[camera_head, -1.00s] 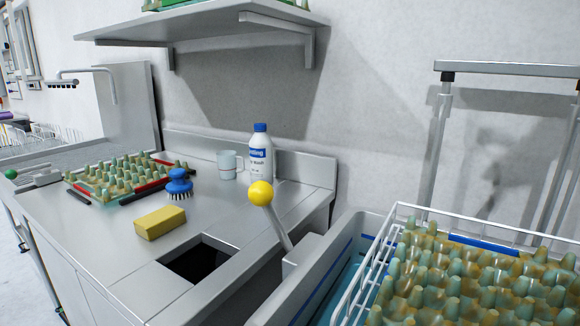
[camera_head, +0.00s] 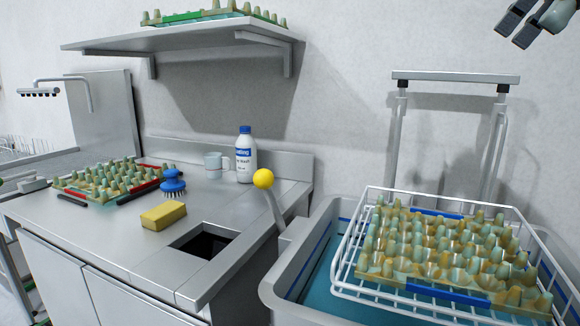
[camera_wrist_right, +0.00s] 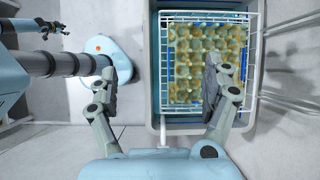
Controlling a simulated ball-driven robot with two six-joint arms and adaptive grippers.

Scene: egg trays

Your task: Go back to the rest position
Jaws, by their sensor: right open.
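My right gripper (camera_head: 530,22) shows at the top right of the head view, high above the wire basket and well apart from it. In the right wrist view the right gripper (camera_wrist_right: 160,75) has its two fingers spread wide with nothing between them. A dark gripper (camera_wrist_right: 50,30), seemingly my left one, shows small at the top left of the right wrist view; its jaws are too small to read. The left gripper is outside the head view.
A white wire basket (camera_head: 350,262) holds a stained egg tray (camera_head: 440,250) over a grey sink (camera_head: 275,285) with blue water. The counter (camera_head: 115,235) bears a yellow sponge (camera_head: 163,216), blue brush (camera_head: 173,184), mug (camera_head: 213,166), bottle (camera_head: 246,158) and another egg tray (camera_head: 105,180).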

